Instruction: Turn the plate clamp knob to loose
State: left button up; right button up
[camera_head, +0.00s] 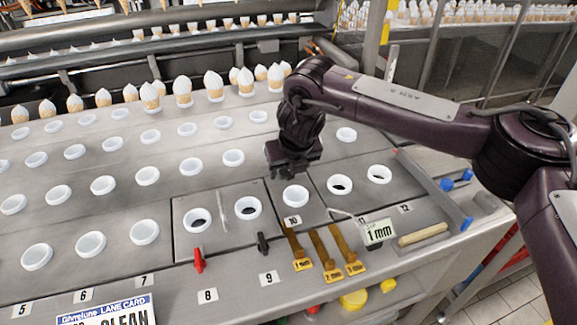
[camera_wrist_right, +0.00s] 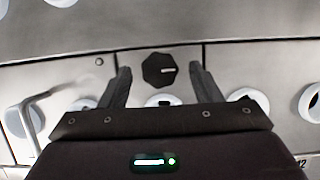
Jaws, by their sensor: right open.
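The plate clamp knob appears to be the black eight-sided knob (camera_wrist_right: 157,69) in the right wrist view. A short white mark on its face points to the right of that picture. In the head view no such knob shows; my right gripper (camera_head: 293,168) is over that part of the deck and likely hides it. The right gripper points down, its two fingers open, one on each side of the knob in the wrist view. I cannot tell whether they touch it. My left gripper is not in view.
White ring cups fill the metal deck. A red lever (camera_head: 198,260) and a black lever (camera_head: 263,243) sit at its front. Cones (camera_head: 183,92) stand behind.

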jog(key=c, duration=1)
